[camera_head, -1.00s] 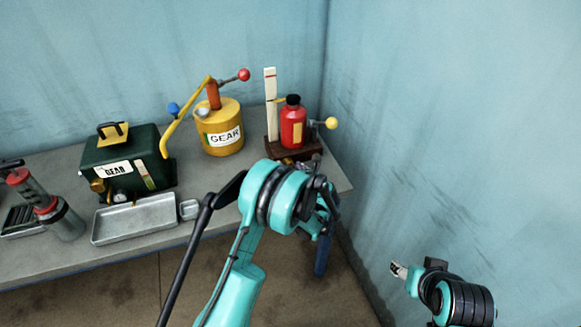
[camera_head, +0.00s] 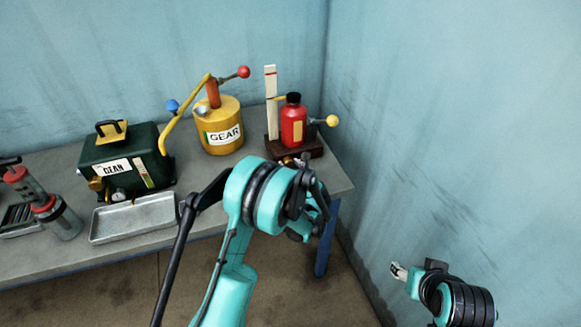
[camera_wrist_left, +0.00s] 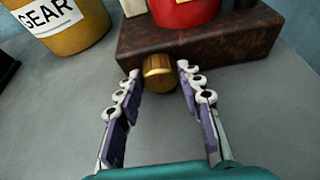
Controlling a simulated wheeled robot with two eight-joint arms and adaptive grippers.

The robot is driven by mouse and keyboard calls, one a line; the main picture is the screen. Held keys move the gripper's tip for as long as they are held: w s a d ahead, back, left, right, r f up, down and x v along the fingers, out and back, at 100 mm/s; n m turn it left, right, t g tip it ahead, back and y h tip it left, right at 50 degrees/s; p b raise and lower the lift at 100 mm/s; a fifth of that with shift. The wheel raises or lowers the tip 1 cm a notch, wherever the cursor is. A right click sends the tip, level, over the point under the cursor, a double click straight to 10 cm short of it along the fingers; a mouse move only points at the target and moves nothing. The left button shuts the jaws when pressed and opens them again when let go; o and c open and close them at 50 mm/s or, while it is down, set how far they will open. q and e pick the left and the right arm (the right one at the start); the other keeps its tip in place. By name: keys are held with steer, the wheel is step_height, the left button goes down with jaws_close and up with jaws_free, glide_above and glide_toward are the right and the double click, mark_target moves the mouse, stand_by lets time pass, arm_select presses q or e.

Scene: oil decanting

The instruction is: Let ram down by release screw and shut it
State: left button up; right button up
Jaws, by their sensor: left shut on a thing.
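The red jack (camera_head: 293,127) with a black top stands on a dark brown base block (camera_head: 309,148) at the table's right end. A white upright scale (camera_head: 271,100) with a red mark stands beside it. A yellow-ball lever (camera_head: 332,121) sticks out right. The brass release screw (camera_wrist_left: 158,72) protrudes from the block's front face. My left gripper (camera_wrist_left: 160,70) is shut on it, one finger on each side. In the head view my wrist hides most of the fingers. My right gripper (camera_head: 398,271) is far from the jack, low at the right; its jaw opening is unclear.
A yellow GEAR can (camera_head: 220,143) with a red-knob pump lever stands left of the jack. A green box (camera_head: 120,160), a metal tray (camera_head: 133,218) and a grey-red pump (camera_head: 55,213) are further left. Blue walls close off the back and right.

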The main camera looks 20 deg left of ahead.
arm_select(q)
steer(key=shift+a+n+t+h+b, duration=0.1)
steer(key=shift+n+t+h+b, duration=0.2)
steer(key=shift+n+h+b, duration=0.35)
steer(key=shift+n, duration=0.25)
steer(key=o, duration=1.2)
steer(key=shift+c, duration=0.2)
steer(key=v, duration=1.2)
steer(key=shift+f, duration=0.1)
